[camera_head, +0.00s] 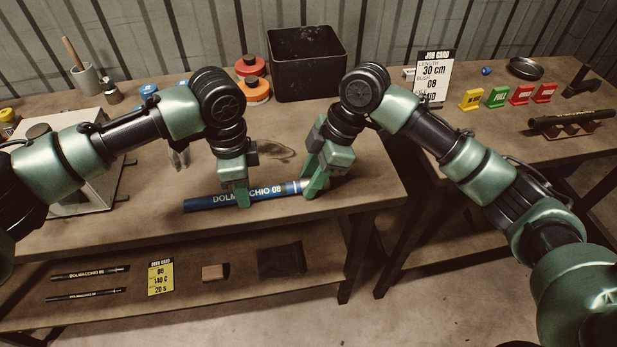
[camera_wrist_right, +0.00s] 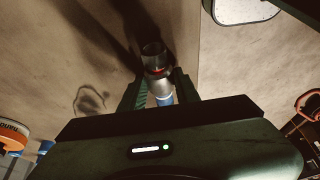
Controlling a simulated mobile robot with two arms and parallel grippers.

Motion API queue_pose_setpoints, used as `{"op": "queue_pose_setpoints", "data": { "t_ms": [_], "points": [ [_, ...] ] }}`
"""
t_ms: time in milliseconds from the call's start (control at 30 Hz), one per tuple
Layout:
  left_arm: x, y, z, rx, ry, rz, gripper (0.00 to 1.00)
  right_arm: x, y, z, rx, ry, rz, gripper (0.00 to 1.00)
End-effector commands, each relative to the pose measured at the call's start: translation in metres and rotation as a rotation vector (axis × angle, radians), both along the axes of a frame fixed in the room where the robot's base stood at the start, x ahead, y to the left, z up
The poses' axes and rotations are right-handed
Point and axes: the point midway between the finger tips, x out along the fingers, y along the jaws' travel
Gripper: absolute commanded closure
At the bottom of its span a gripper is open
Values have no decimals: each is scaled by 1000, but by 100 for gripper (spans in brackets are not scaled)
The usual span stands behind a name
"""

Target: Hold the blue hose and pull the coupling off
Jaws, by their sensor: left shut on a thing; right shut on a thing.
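The blue hose (camera_head: 203,203), marked DOLMACCHIO 08, lies along the front part of the workbench. My left gripper (camera_head: 243,198) is shut around the hose near its middle. My right gripper (camera_head: 311,188) is shut at the hose's right end, on the coupling. In the right wrist view the coupling (camera_wrist_right: 155,62) is a short metallic and dark piece with a red ring, and it sticks out beyond the fingers. A bit of blue shows behind it, between the fingers. The fingers partly hide the joint, so I cannot tell whether coupling and hose are still joined.
A black bin (camera_head: 305,85) and orange-red rolls (camera_head: 255,88) stand at the back. A job card (camera_head: 435,78) and coloured tags (camera_head: 497,97) are on the right-hand table. A lower shelf (camera_head: 225,300) holds thin hoses and a yellow card. The bench edge is close in front.

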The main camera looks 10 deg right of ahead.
Motion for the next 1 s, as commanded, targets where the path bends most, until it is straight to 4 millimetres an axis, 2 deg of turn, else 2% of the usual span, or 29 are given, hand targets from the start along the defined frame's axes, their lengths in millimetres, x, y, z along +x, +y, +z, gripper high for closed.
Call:
{"op": "queue_pose_setpoints", "data": {
  "t_ms": [33, 1000],
  "points": [
    [1, 6, -1, 14, 2, 8, 100, 2, -6, -1, -11, 0, -9, 100],
    [2, 6, -2, 16, 1, 10, 100, 2, -18, 0, -11, 0, -8, 100]
  ]
}}
